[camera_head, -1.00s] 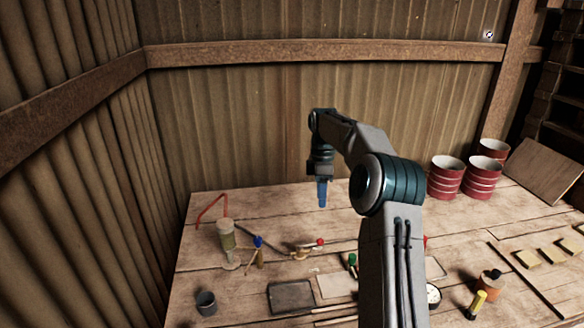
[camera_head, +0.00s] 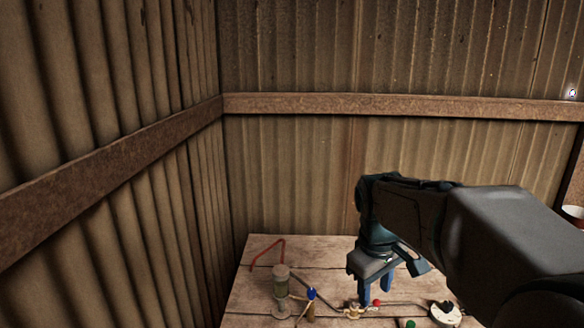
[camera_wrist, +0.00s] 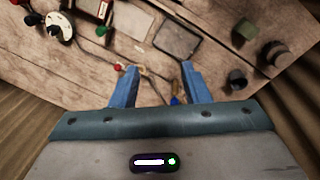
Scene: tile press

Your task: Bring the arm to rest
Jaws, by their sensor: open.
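My gripper (camera_head: 375,290) hangs from my arm over the back part of the wooden table (camera_head: 262,252), its blue fingers pointing down. In the wrist view my gripper (camera_wrist: 157,85) has its two blue fingers spread apart with nothing held between them. Below and between the fingers are a small brass fitting (camera_wrist: 143,70) and part of a hose, apart from the fingers as far as I can tell. My forearm fills the right side of the head view and hides much of the table there.
A clear cylinder (camera_head: 282,285) stands near a red bent tube (camera_head: 268,249). A blue-topped part (camera_head: 312,294), a red knob (camera_head: 377,302), a green knob (camera_head: 410,323) and a round gauge (camera_head: 445,313) are close by. A dark tray (camera_wrist: 178,38) lies flat. Corrugated walls (camera_head: 290,170) close the corner.

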